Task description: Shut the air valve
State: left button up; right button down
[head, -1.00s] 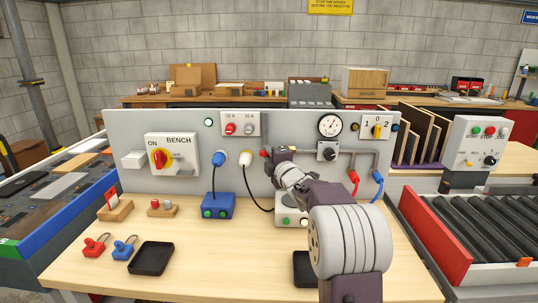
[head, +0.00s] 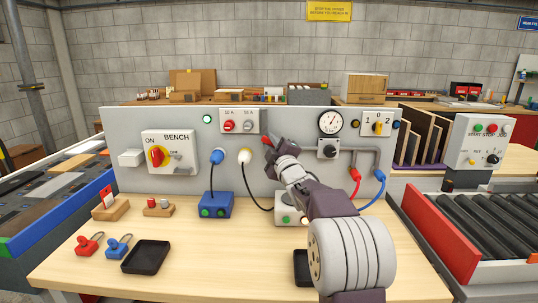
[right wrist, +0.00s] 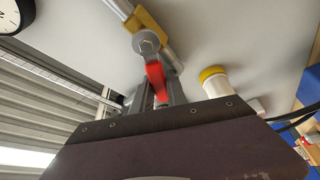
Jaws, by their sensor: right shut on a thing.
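The air valve is clearest in the right wrist view, with a yellow body (right wrist: 150,24) on a pale pipe, a round grey hub and a red lever (right wrist: 157,82). My right gripper (right wrist: 160,95) is shut on the red lever, with its fingers on either side. In the head view my right gripper (head: 272,147) is up against the grey panel, right of the white plug, and a bit of the red lever (head: 267,141) shows at its tips. The gripper and arm hide the valve body there. My left gripper is not in view.
A round gauge (head: 330,123) and a black knob box (head: 328,148) sit on the panel (head: 290,125) just right of the gripper. A white plug (head: 245,156) with a hanging cable is close on the left. A black tray (head: 146,257) lies on the table.

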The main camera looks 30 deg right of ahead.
jog(key=m+b, duration=0.1)
jog(key=m+h+b, duration=0.1)
jog(key=m, duration=0.1)
jog(key=d+r+m+b, duration=0.1)
jog(key=shift+s+m+t+h, duration=0.3)
jog(key=shift+t, duration=0.1)
jog(key=m, duration=0.1)
jog(key=d+r+m+h+b, duration=0.1)
jog(key=m, duration=0.1)
jog(key=m+h+b, duration=0.1)
jog(key=shift+s+d+r+m, duration=0.15)
jog(key=shift+s+m, duration=0.25)
jog(key=m, duration=0.1)
jog(key=m+h, duration=0.1)
jog(key=d+m+h+b, duration=0.1)
jog(key=shift+s+r, duration=0.3)
jog(key=shift+s, duration=0.05)
jog(key=shift+s+d+r+m+g+h, duration=0.1)
jog(key=shift+d+m+g+h, duration=0.2)
jog(key=shift+m, duration=0.45)
jog(key=shift+s+d+f+m+g+h, duration=0.15)
jog(key=shift+m+h, duration=0.3)
jog(key=shift+m, duration=0.35)
jog(key=shift+s+d+r+m+g+h, duration=0.15)
jog(key=shift+d+m+h, duration=0.15)
jog(key=shift+m, duration=0.45)
jog(key=c, duration=1.3)
grip_release()
jog(key=shift+r, duration=0.1)
jog(key=shift+s, duration=0.1)
